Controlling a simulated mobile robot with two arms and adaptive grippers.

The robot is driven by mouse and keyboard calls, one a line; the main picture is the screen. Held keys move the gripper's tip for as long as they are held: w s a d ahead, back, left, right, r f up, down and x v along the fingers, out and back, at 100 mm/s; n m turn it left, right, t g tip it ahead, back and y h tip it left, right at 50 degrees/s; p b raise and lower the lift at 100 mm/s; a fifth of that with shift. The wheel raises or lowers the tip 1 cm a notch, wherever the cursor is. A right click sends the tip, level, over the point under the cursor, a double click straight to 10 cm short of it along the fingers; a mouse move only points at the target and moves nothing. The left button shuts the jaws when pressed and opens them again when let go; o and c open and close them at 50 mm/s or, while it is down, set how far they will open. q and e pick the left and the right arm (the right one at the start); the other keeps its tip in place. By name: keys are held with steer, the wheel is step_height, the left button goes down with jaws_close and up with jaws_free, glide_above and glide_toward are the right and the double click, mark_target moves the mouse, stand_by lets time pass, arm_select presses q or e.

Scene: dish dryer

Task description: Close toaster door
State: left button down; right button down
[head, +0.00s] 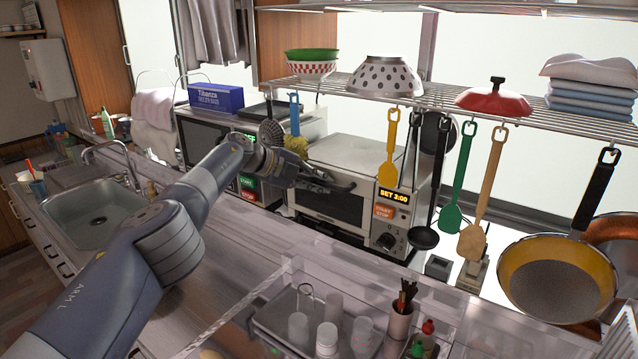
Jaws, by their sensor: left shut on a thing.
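The toaster (350,155) is a silver box on the counter behind the hanging utensils. Its front has a dark window, a lit "SET 3:00" display and a knob at the right. The toaster door (335,208) looks upright or nearly so; I cannot tell whether it is fully against the body. My left gripper (338,184) reaches in from the left and is at the top of the door, shut on what looks like the door handle, which the fingers largely hide. My right gripper is not in view.
A microwave (205,137) stands left of the toaster, behind my left arm. A wire shelf (445,98) holds bowls and a red lid, with utensils and pans hanging below it. A clear tray (275,322) with small bottles is at the front. A sink (90,215) is at the left.

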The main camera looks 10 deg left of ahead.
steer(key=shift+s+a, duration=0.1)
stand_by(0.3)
arm_select(q)
steer(key=shift+r, duration=0.1)
steer(key=c, duration=1.9)
jaws_free()
steer(key=shift+d, duration=0.1)
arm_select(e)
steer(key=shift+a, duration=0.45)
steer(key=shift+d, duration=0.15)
